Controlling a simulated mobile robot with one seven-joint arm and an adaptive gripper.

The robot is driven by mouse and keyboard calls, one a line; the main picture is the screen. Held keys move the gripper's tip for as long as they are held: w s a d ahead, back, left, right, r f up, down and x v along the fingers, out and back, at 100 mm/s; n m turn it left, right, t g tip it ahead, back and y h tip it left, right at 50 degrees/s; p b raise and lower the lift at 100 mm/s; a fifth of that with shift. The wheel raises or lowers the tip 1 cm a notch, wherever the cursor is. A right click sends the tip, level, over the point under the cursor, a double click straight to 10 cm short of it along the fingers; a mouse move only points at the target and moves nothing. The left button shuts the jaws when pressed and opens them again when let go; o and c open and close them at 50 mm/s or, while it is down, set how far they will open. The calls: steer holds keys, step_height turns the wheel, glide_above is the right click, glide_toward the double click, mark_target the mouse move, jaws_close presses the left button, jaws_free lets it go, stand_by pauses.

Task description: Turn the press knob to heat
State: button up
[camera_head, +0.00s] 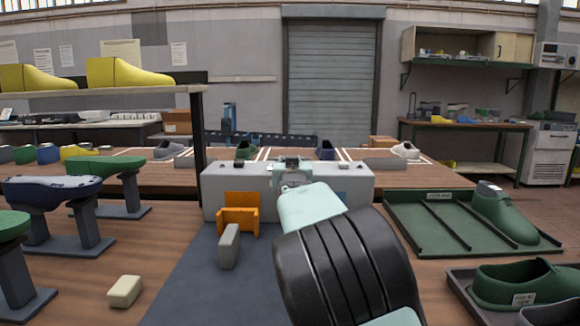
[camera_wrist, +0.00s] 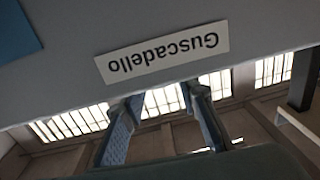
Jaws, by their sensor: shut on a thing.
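The press is a long grey box (camera_head: 355,186) at the middle of the bench in the head view, with an orange bracket (camera_head: 238,217) at its front. My gripper (camera_head: 290,164) is at the top of the press, and its wrist hides part of the front. In the wrist view the two fingers (camera_wrist: 162,98) stand apart with their tips at the edge of a grey panel (camera_wrist: 60,85). The panel bears an upside-down "Guscadello" label (camera_wrist: 162,53). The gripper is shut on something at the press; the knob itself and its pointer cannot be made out.
Last stands (camera_head: 55,215) and a cream block (camera_head: 125,291) are on the left. A shelf post (camera_head: 198,135) rises at left.

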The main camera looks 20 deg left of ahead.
steer(key=shift+a+m+h+p, duration=0.1)
steer(key=shift+m+h+p, duration=0.4)
steer(key=shift+h+p, duration=0.1)
stand_by(0.3)
steer(key=o, duration=1.1)
steer(key=shift+o, duration=0.2)
steer(key=shift+s, duration=0.1)
steer(key=v, duration=1.2)
steer(key=shift+f, duration=0.2)
